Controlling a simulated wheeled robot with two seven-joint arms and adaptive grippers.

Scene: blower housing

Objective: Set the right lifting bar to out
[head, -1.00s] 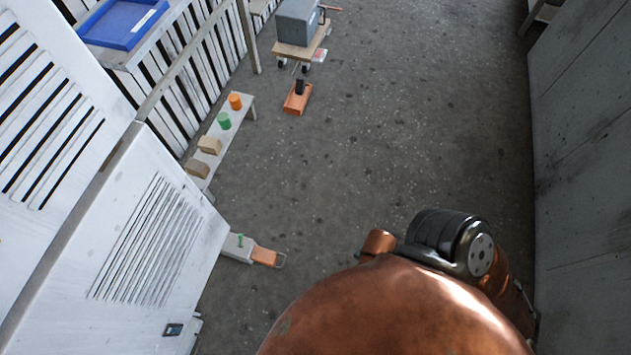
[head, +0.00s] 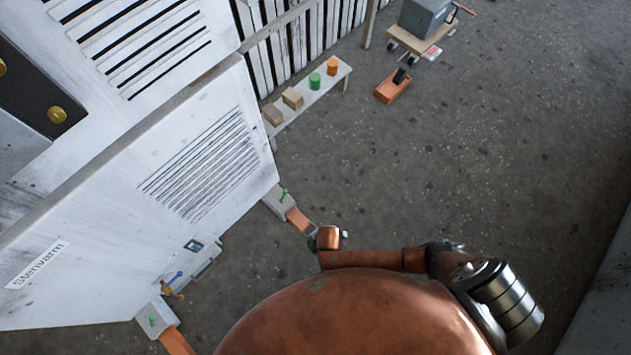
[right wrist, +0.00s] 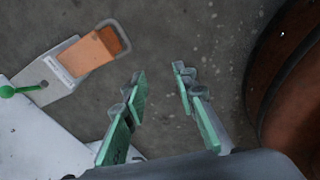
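A lifting bar with an orange body (head: 297,218) sticks out at the right corner of the white blower housing (head: 110,240), with a green-topped pin (head: 284,194) at its grey bracket. A second orange bar (head: 177,341) shows at the housing's near corner, cut off by the picture edge. In the right wrist view the orange bar (right wrist: 93,55) sits in a grey bracket with a rounded grey end loop and a green knob (right wrist: 8,91). My right gripper (right wrist: 158,76) is open and empty, right of and apart from the bar. My left gripper is out of view.
A bench (head: 318,92) with green and orange cylinders and two tan blocks stands behind the housing. A cart (head: 420,46) with a grey box and an orange block (head: 392,87) stand farther back. Open concrete floor (head: 470,150) lies to the right.

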